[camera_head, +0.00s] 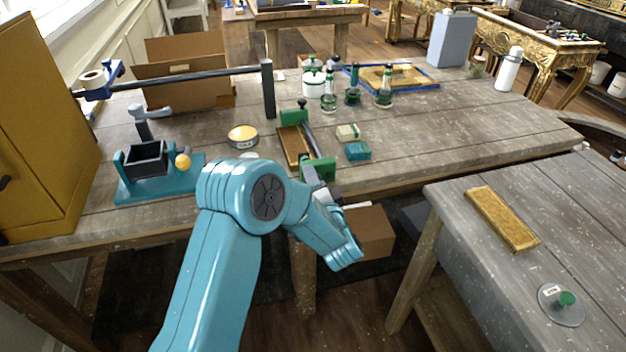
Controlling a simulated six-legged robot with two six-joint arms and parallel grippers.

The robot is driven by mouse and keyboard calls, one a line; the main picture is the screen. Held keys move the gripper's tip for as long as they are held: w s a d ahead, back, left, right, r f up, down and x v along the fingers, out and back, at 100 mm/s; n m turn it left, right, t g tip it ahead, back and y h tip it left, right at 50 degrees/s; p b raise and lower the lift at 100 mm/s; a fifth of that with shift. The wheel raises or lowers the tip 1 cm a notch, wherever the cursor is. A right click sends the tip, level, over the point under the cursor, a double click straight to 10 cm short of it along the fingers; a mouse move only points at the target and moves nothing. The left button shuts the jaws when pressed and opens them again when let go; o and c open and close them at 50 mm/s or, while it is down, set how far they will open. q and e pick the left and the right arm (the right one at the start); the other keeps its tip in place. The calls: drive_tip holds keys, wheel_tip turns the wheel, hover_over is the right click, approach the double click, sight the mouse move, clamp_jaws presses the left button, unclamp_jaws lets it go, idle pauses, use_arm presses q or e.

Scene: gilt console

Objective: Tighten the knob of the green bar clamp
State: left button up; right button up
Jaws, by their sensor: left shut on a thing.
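The green bar clamp lies on the wooden workbench, with a far green jaw (294,116), a dark bar (308,134) and a near green jaw (319,168) towards the bench's front edge. A gilt wooden piece (293,147) lies beside the bar, between the jaws. My left gripper (314,184) is at the near end of the clamp, shut on what appears to be its knob. The knob itself is hidden by the gripper and my teal arm, so its exact contact cannot be seen. My right gripper is not in view.
A blue holder with a black box (146,160) and a yellow tin (243,136) stand left of the clamp. Small blocks (357,151) lie right of it; green-based bottles (328,96) stand behind. A grey table (470,255) stands at right.

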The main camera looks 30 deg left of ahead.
use_arm(q)
drive_tip(key=shift+d+f, duration=0.1)
drive_tip(key=shift+d, duration=0.15)
drive_tip(key=o, duration=0.8)
drive_tip(key=shift+s, duration=0.1)
drive_tip(key=b+v, duration=0.2)
drive_tip(key=v, duration=1.4)
drive_tip(key=shift+s+d, duration=0.1)
drive_tip(key=shift+d, duration=0.1)
